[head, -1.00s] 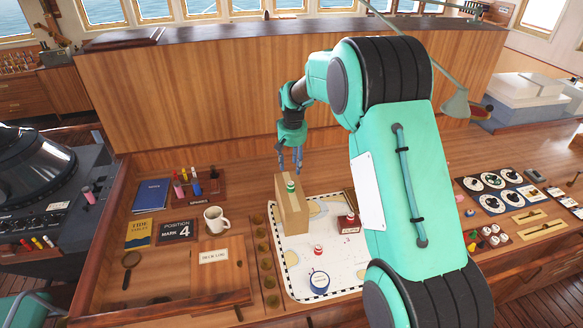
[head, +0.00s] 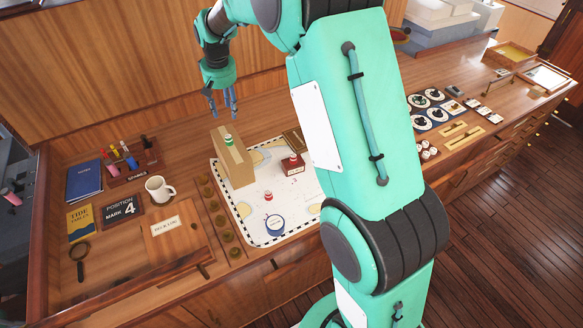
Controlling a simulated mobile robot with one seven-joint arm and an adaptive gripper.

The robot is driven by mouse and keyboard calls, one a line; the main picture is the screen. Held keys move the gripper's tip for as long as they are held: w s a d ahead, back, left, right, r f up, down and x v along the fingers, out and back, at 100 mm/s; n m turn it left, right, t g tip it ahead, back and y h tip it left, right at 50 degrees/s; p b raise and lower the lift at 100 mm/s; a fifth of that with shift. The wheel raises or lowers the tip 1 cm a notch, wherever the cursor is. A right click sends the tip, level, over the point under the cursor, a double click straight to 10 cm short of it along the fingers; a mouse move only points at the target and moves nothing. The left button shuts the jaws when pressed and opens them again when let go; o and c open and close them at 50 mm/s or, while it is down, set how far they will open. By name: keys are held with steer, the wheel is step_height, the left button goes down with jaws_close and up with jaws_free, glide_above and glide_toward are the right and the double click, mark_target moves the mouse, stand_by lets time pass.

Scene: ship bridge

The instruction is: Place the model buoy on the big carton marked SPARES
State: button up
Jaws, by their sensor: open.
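The big tan carton (head: 237,166) stands upright on the white chart; I cannot read any marking on it. A small green-and-white model buoy (head: 228,141) appears to stand upright on its top. A red-and-white buoy-like piece (head: 268,197) stands on the chart, and another red-topped piece (head: 293,158) shows at a small dark red box (head: 291,167). My gripper (head: 223,106) is open and empty, fingers pointing down, above the carton and apart from the green buoy.
The chart (head: 246,223) also holds a round blue-and-white item (head: 275,226). A mug (head: 158,189), pen tray (head: 133,165) and wooden deck log (head: 174,238) lie left. My arm hides the chart's right side. Instrument dials (head: 430,112) are on the right.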

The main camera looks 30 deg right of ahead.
steer(key=s+r+t, duration=0.1)
steer(key=s+r, duration=0.8)
steer(key=s, duration=0.3)
steer(key=s+r+t, duration=0.1)
steer(key=s+r, duration=0.7)
steer(key=s, duration=0.5)
steer(key=s+f+t, duration=0.1)
steer(key=s+t, duration=0.1)
steer(key=s, duration=2)
steer(key=shift+s+f, duration=0.25)
steer(key=shift+s, duration=0.1)
steer(key=shift+f, duration=0.15)
step_height(320, 180, down, 16)
steer(key=b, duration=1.6)
